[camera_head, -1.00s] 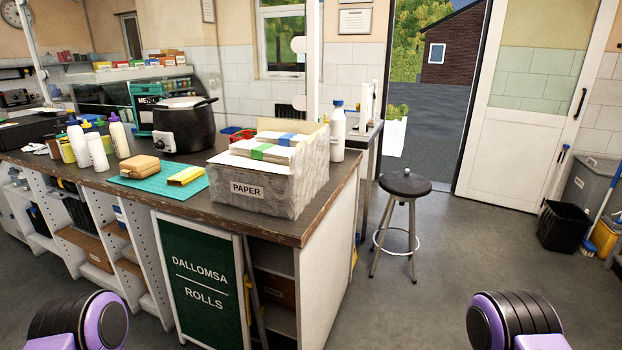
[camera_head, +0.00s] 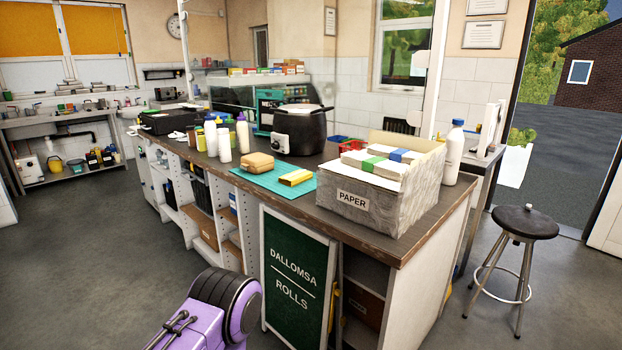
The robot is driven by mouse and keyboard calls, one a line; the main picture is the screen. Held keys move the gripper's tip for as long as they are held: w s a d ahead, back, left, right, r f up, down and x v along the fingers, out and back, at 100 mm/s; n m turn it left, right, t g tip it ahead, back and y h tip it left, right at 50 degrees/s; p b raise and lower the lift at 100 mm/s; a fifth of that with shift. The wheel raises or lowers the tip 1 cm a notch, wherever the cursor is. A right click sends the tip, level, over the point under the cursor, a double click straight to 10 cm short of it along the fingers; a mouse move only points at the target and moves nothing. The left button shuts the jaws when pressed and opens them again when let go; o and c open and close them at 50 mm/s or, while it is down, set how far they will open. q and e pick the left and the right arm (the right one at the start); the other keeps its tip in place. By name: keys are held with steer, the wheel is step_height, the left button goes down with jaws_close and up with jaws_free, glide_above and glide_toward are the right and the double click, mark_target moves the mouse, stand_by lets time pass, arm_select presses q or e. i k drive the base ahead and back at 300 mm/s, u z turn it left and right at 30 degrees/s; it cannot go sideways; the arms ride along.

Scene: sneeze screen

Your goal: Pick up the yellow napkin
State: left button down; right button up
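The yellow napkin (camera_head: 295,178) is a small folded yellow block. It lies on the right part of a teal mat (camera_head: 262,183) near the counter's front edge. A tan box-like item (camera_head: 257,162) sits on the same mat, to its left and behind. One of my arms, purple and black, shows at the bottom below the counter, well apart from the napkin. No gripper fingers are visible in the head view.
A grey box marked PAPER (camera_head: 385,202) stands right of the mat on the counter (camera_head: 345,232). A black pot (camera_head: 299,133) and several bottles (camera_head: 224,143) stand behind and left. A green sign board (camera_head: 297,280) leans at the counter front. A stool (camera_head: 524,223) stands right.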

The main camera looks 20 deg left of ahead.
mark_target(288, 183)
steer(key=u, duration=2.25)
steer(key=i, duration=1.3)
steer(key=z, duration=2.75)
